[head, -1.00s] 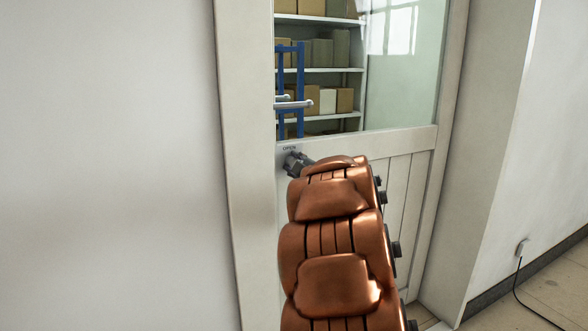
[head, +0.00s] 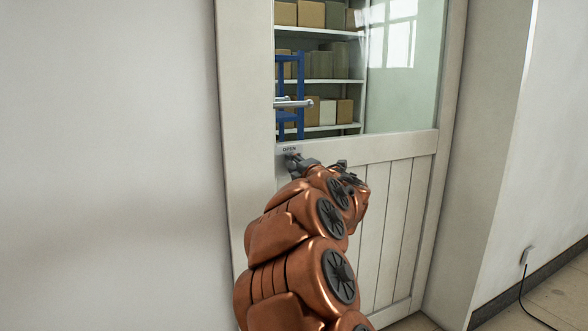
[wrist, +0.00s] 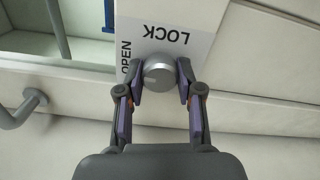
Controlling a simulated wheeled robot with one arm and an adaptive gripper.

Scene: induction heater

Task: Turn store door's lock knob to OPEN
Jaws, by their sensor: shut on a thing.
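The store door (head: 395,215) is closed in its frame, with a glass upper part and a white panelled lower part. In the wrist view the round silver lock knob (wrist: 158,74) sits on a white label plate (wrist: 190,45) marked OPEN and LOCK. My gripper (wrist: 160,82) is shut on the knob, one finger pad on each side. In the head view my gripper (head: 294,162) is at the door's left edge, just under the OPEN marking, and hides the knob. The knob's pointer is too small to read.
The door's lever handle (head: 294,104) is just above the knob; it also shows at the left in the wrist view (wrist: 22,108). Shelves with boxes (head: 320,80) stand behind the glass. A wall socket with a cable (head: 527,256) is at the right.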

